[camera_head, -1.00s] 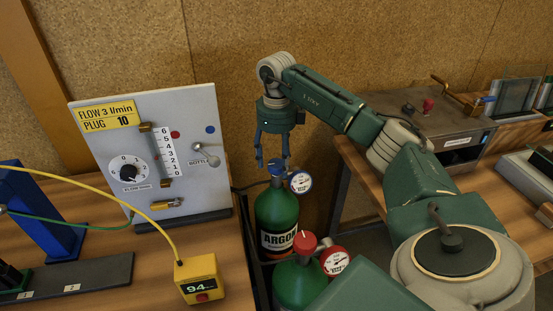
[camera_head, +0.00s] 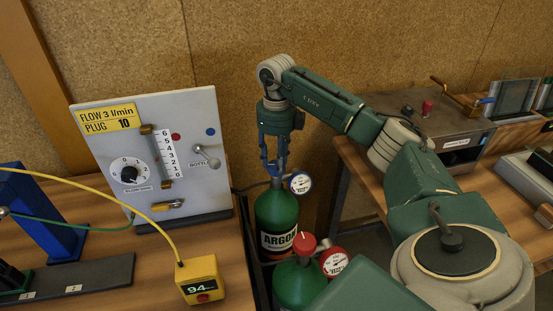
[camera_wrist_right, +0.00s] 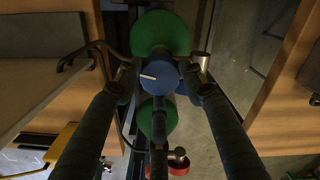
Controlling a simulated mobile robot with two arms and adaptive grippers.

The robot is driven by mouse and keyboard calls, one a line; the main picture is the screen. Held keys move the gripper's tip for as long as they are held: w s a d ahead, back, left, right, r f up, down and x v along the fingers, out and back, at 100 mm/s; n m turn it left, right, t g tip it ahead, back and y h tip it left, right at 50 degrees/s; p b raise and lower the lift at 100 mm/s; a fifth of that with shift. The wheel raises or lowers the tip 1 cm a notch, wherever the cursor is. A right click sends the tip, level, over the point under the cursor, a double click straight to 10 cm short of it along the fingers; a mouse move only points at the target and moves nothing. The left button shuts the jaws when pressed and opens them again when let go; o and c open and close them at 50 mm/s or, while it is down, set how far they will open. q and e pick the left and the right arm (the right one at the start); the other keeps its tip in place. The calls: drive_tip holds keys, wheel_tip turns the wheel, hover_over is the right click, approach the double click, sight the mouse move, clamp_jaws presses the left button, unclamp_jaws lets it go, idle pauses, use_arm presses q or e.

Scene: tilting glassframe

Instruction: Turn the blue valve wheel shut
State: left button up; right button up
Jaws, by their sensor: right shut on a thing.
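The blue valve wheel (camera_wrist_right: 160,78) sits on top of the green ARGON bottle (camera_head: 277,215). In the wrist view a pale mark on the wheel points left. My right gripper (camera_head: 274,168) comes down on the wheel from above and is shut on it. In the right wrist view the fingertips of the right gripper (camera_wrist_right: 160,72) press on the wheel from both sides. In the head view the fingers hide most of the wheel. A gauge with a blue rim (camera_head: 300,183) sits beside it. My left gripper is not in view.
A second green bottle (camera_head: 297,285) with a red wheel (camera_head: 304,244) and a red gauge (camera_head: 334,262) stands in front. The flow panel (camera_head: 200,125) stands on the bench at left. A yellow box (camera_head: 201,280) reads 94. A second bench is at right.

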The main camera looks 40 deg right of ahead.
drive_tip(key=m, duration=0.3)
drive_tip(key=shift+r+m+p, duration=0.1)
drive_tip(key=shift+m+p, duration=0.3)
drive_tip(key=m, duration=0.3)
drive_tip(key=shift+m+p, duration=0.3)
drive_tip(key=shift+p, duration=0.1)
drive_tip(key=m, duration=0.4)
drive_tip(key=shift+p, duration=0.4)
drive_tip(key=shift+m, duration=1.9)
drive_tip(key=o, duration=1.2)
